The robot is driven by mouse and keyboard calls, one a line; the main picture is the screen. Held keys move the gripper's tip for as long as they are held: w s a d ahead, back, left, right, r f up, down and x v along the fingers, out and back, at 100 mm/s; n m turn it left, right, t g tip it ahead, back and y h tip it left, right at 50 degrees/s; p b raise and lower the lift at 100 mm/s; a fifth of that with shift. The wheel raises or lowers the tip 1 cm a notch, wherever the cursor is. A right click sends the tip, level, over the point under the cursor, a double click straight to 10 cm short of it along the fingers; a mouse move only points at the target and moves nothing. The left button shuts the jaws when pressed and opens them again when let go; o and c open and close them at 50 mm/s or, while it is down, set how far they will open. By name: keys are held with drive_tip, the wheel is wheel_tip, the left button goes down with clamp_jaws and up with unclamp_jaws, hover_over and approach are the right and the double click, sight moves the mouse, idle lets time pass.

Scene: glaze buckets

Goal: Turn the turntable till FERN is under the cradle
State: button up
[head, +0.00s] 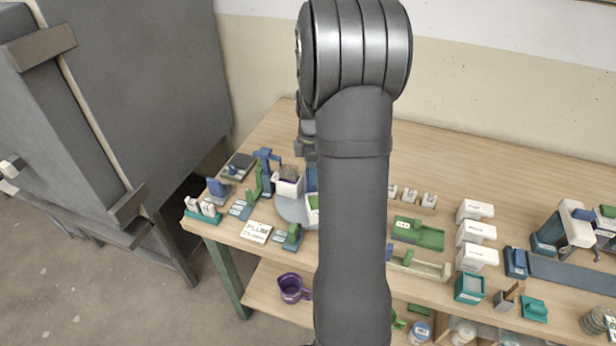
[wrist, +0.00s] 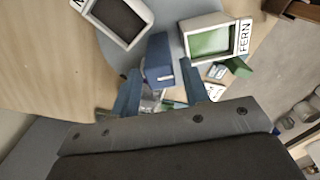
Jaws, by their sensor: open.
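The grey turntable (head: 291,212) is partly hidden behind my arm in the head view; its pale disc (wrist: 172,18) also shows in the wrist view. The FERN bucket (wrist: 209,42), white and square with green inside, is at upper right in the wrist view. Another white bucket (wrist: 122,20) with dark contents is at upper left, its label cut off. A blue upright block (wrist: 158,62) stands between them. My gripper (wrist: 160,78) is open, its blue fingers either side of the block, contact unclear. A blue bracket (head: 267,157), perhaps the cradle, stands behind the turntable.
A dark scale-like tray (head: 239,166), green and blue stands and a PLUS-like card (head: 256,232) crowd the left table end. White boxes (head: 475,234) and a green tray (head: 418,234) lie right of my arm. A purple jug (head: 292,288) is on the lower shelf.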

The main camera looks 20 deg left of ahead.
clamp_jaws()
drive_tip(key=m, duration=0.4)
drive_tip(key=shift+m, duration=0.4)
drive_tip(key=m, duration=0.3)
drive_tip(key=shift+m, duration=1.1)
drive_tip(key=m, duration=0.6)
